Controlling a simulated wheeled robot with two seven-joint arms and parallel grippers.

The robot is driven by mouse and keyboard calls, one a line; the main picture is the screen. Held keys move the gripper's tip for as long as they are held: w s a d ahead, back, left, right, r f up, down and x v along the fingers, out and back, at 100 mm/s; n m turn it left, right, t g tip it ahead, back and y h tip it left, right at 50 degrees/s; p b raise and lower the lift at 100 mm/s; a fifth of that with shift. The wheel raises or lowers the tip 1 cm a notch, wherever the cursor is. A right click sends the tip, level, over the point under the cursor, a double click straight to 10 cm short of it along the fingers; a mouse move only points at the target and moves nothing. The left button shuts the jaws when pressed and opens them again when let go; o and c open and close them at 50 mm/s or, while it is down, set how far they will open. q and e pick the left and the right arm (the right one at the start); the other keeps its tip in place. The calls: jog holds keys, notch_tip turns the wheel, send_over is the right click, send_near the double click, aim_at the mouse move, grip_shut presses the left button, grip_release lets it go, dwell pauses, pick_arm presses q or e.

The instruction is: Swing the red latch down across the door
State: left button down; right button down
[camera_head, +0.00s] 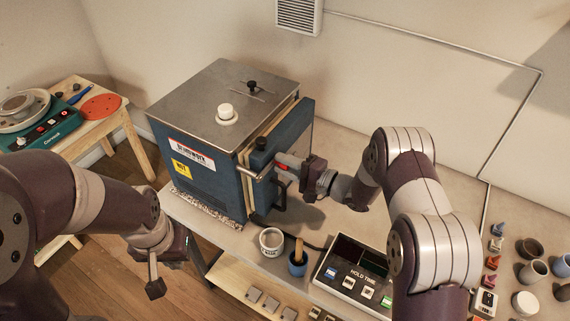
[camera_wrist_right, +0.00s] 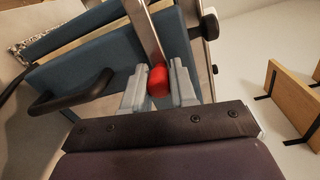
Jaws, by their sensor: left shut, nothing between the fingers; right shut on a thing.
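The blue kiln (camera_head: 205,180) has a steel top, and its blue door (camera_head: 296,124) is on the right side, with a pale edge strip beside it. The latch is a metal bar (camera_wrist_right: 146,34) with a red grip (camera_wrist_right: 157,80); a little red also shows in the head view (camera_head: 281,166). My right gripper (camera_wrist_right: 160,88) is shut on the red grip, in front of the door; in the head view it (camera_head: 289,164) reaches in from the right. A black door handle (camera_wrist_right: 72,98) is left of the fingers. My left gripper (camera_head: 155,289) is shut and empty, low at the left, apart from the kiln.
A controller box (camera_head: 352,276), a small cup (camera_head: 271,241) and a blue pot (camera_head: 297,263) stand in front of the kiln. Small pots (camera_head: 532,271) and tools are at the far right.

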jog(key=c, duration=1.1)
grip_release()
jog(key=shift+o, duration=0.9)
jog(key=shift+d+f, duration=0.1)
jog(key=shift+d, duration=0.05)
jog(key=shift+s+d, duration=0.2)
jog(key=shift+d, duration=0.05)
jog(key=b+v, duration=0.4)
jog(key=v, duration=0.8)
